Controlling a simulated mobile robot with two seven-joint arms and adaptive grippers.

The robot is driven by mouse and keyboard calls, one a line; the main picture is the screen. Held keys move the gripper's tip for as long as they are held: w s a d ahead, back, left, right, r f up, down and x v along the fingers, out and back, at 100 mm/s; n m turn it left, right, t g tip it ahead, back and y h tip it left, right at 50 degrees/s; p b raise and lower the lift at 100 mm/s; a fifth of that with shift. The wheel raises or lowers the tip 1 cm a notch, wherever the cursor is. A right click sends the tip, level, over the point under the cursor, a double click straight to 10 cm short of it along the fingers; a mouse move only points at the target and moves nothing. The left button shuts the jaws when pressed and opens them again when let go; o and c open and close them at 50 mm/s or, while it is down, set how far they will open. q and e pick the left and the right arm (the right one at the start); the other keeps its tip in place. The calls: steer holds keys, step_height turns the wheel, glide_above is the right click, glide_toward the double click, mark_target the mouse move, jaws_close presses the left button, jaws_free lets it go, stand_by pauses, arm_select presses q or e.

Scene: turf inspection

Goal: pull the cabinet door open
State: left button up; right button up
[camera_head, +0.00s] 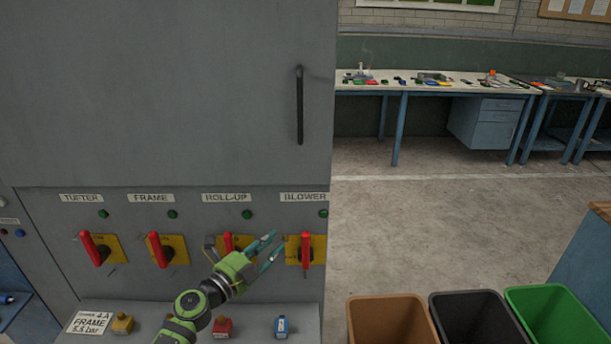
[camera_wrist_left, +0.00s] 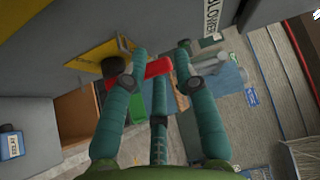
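The grey cabinet door (camera_head: 150,90) is the large upper panel in the head view and looks closed. Its black vertical handle (camera_head: 300,105) is near the right edge. My left gripper (camera_head: 270,250) is well below the handle, in front of the lever panel. Its fingers are spread with nothing held, and they also show spread in the left wrist view (camera_wrist_left: 163,55). One finger there overlaps a red lever (camera_wrist_left: 157,68); I cannot tell if they touch. The red BLOWER lever (camera_head: 306,250) is just right of the fingers. My right gripper is not in view.
Other red levers (camera_head: 92,248) on yellow plates line the lower panel. A ledge (camera_head: 255,325) with small coloured blocks is below. Brown (camera_head: 388,320), black (camera_head: 475,318) and green (camera_head: 555,315) bins stand at lower right.

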mark_target(295, 91)
arm_select(q)
steer(key=s+d+r+m+y, duration=0.15)
steer(key=r+m, duration=0.75)
steer(key=r, duration=0.9)
steer(key=s+d+r+m, duration=0.1)
steer(key=d+r+m, duration=0.1)
steer(key=r+m, duration=1.1)
steer(key=w+d+r+n+p, duration=0.1)
steer(key=w+r+n+p, duration=0.1)
steer(key=w+d+r+n+p, duration=0.2)
steer(key=shift+d+r+t, duration=0.1)
steer(key=shift+d+t, duration=0.05)
steer(key=shift+t, duration=0.15)
steer(key=shift+w+d+f, duration=0.2)
steer(key=shift+w+d, duration=0.1)
steer(key=shift+w, duration=0.15)
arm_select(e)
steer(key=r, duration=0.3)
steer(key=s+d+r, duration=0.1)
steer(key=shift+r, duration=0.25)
arm_select(q)
jaws_close()
